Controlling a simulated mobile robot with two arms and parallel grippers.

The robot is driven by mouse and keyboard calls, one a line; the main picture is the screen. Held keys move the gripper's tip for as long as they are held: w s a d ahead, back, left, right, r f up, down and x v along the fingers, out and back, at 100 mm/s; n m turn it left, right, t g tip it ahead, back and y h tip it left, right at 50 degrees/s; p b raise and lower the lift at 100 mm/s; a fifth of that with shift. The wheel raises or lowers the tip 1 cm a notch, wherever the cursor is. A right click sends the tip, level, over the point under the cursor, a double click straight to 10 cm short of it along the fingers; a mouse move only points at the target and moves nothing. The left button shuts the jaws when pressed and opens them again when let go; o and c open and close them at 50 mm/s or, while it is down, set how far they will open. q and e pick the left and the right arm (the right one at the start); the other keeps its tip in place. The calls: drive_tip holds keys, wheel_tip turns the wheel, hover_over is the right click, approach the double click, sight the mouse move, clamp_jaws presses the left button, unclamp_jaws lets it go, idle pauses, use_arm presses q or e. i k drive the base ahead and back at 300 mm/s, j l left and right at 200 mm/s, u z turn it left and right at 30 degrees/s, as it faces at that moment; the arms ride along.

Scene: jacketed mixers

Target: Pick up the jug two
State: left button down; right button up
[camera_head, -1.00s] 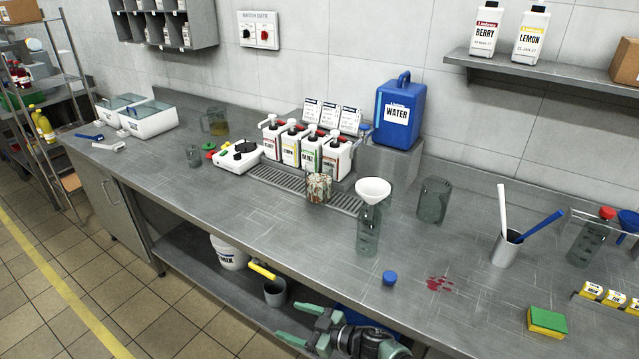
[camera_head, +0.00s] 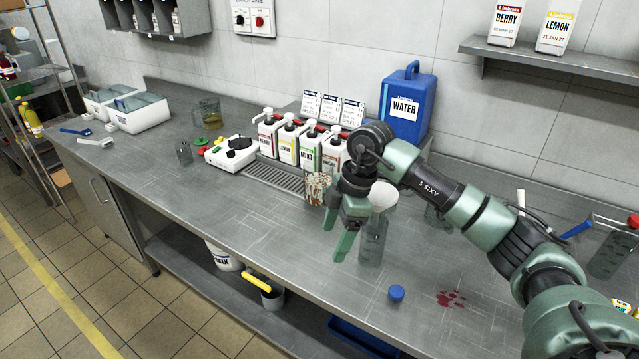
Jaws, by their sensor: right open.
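No label shows which vessel is jug two. A glass jug with amber contents (camera_head: 208,112) stands at the back left of the counter. A jug with a mottled brown and white look (camera_head: 316,188) stands at the drip grate, just left of my right gripper. A clear grey jug (camera_head: 434,218) stands to the right, mostly hidden behind my right arm. My right gripper (camera_head: 338,232) is open and empty, fingers pointing down over the counter between the mottled jug and a bottle with a white funnel (camera_head: 373,238). My left gripper is out of view.
Pump bottles (camera_head: 289,143) stand behind the drip grate (camera_head: 274,178), near a blue water canister (camera_head: 405,112). A white scale (camera_head: 231,153) is to the left. A blue cap (camera_head: 396,293) and a red spill (camera_head: 451,299) lie at the front.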

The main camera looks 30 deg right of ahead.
sight(318, 170)
drive_tip(key=i+l, duration=0.65)
drive_tip(key=i, duration=0.15)
